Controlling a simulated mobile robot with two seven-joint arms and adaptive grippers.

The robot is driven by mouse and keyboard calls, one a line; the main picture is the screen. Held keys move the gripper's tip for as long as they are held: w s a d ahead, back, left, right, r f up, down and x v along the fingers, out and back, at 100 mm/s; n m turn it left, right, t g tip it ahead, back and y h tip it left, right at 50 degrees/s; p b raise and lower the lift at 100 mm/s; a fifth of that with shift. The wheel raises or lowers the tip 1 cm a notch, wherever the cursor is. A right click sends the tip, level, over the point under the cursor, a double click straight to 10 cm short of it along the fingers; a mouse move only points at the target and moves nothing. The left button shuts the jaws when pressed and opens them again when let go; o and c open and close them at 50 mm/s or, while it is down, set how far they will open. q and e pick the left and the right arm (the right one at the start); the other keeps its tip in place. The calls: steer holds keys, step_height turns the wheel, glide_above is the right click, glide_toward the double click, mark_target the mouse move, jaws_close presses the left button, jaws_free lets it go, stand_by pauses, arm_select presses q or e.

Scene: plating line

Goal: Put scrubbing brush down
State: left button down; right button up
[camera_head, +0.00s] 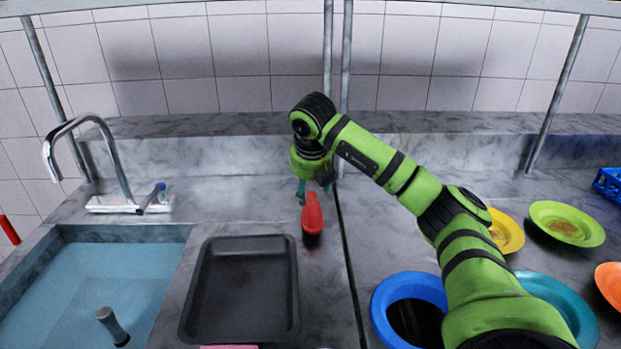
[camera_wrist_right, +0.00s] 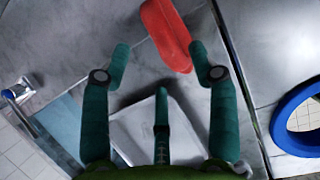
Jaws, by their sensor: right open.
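The red scrubbing brush (camera_head: 312,214) lies on the grey marble counter, just right of the black tray's far right corner. In the right wrist view the brush (camera_wrist_right: 167,35) shows beyond the fingertips, nearer the right finger. My right gripper (camera_head: 311,187) is at the brush's far end in the head view. Its teal fingers (camera_wrist_right: 160,58) are spread apart, with nothing seen clamped between them. Whether a finger still touches the brush is hard to tell. My left gripper is in neither view.
The black tray (camera_head: 203,318) lies left of the brush, beside the water-filled sink (camera_head: 60,285) and faucet (camera_head: 118,165). A blue bowl (camera_head: 381,311) and several coloured plates, including a lime one (camera_head: 590,232), stand at the right. A blue crate (camera_head: 607,186) is at the right edge.

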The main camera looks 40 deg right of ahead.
steer(key=v, duration=0.5)
steer(key=shift+r+b, duration=0.25)
steer(key=shift+b, duration=0.05)
steer(key=shift+s+a+f, duration=0.1)
